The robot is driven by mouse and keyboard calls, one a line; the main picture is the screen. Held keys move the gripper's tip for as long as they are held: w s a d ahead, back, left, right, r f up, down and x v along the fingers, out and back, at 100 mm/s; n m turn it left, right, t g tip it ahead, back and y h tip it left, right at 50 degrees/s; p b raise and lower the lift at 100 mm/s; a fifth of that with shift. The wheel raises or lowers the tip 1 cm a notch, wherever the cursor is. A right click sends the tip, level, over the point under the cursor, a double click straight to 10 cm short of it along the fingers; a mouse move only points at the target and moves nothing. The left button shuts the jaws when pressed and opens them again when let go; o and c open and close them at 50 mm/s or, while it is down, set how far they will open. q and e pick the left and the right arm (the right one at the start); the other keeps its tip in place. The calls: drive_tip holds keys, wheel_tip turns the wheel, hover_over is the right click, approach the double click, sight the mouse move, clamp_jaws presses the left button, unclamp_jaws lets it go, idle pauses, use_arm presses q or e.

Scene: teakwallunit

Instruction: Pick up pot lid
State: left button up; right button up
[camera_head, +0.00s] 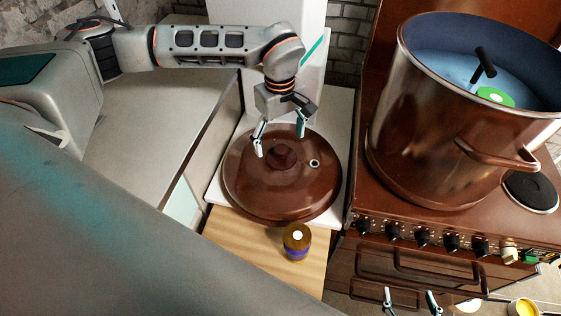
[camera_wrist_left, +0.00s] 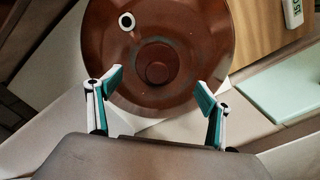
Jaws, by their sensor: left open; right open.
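The pot lid (camera_head: 255,192) is a round, reddish-brown disc with a dark knob (camera_head: 284,155) in its middle and a small white-rimmed hole. It lies on a white surface beside the stove. My left gripper (camera_head: 281,140) is open over the lid, its fingertips on either side of the knob in the head view. The left wrist view shows the lid (camera_wrist_left: 195,35) ahead, with the knob (camera_wrist_left: 156,63) between and beyond the open fingers (camera_wrist_left: 161,82). I cannot tell whether the fingers touch the lid. My right gripper (camera_head: 411,300) is open and empty at the bottom edge, in front of the stove.
A large brown pot (camera_head: 425,130) with bluish contents, a black-handled item and a green disc stands on the stove (camera_head: 365,200). A small brown and purple jar (camera_head: 296,243) sits on the wooden board (camera_head: 240,235) near the lid. A grey counter (camera_head: 150,125) lies left.

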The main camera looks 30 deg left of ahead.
sight(281, 148)
use_arm(q)
drive_tip(key=shift+w+f+p, duration=0.15)
drive_tip(key=shift+f+p, duration=0.05)
drive_tip(key=shift+f, duration=1.15)
drive_tip(key=shift+w+f+p, duration=0.1)
drive_tip(key=shift+f+p, duration=0.1)
drive_tip(key=shift+f, duration=1.15)
drive_tip(key=c, duration=2.2)
drive_tip(key=shift+r, duration=0.15)
drive_tip(key=shift+c, duration=0.3)
